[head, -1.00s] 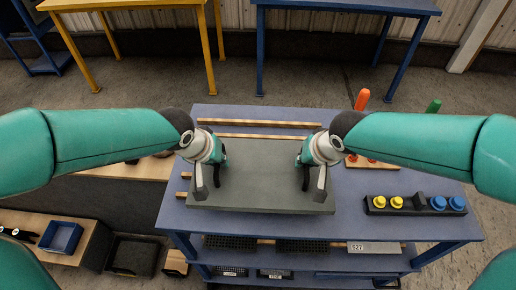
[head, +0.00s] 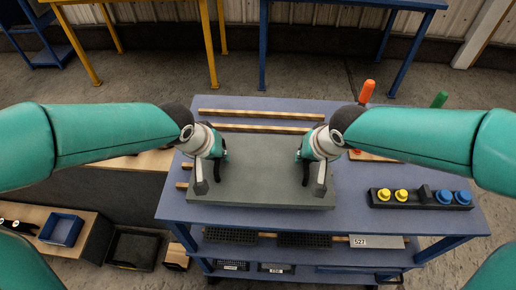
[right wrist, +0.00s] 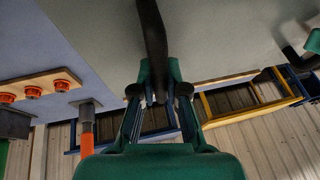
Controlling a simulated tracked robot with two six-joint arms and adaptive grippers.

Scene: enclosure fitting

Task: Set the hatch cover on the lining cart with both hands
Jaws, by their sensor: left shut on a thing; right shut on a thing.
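The hatch cover (head: 262,172) is a flat dark grey plate above the top of the blue lining cart (head: 400,185), near its front left. My left gripper (head: 210,178) is shut on the cover's left side and my right gripper (head: 312,180) on its right side. In the right wrist view my right gripper (right wrist: 160,98) closes around a black handle (right wrist: 151,40) that runs up to the grey cover (right wrist: 200,35). The cover looks about level. I cannot tell whether it touches the cart or hangs just above it.
Wooden strips (head: 262,114) lie across the cart top behind the cover, with strip ends showing at its left. A block with yellow and blue knobs (head: 420,198) sits at the right. An orange-handled tool (head: 366,92) stands at the back right. Bins (head: 62,230) are at lower left.

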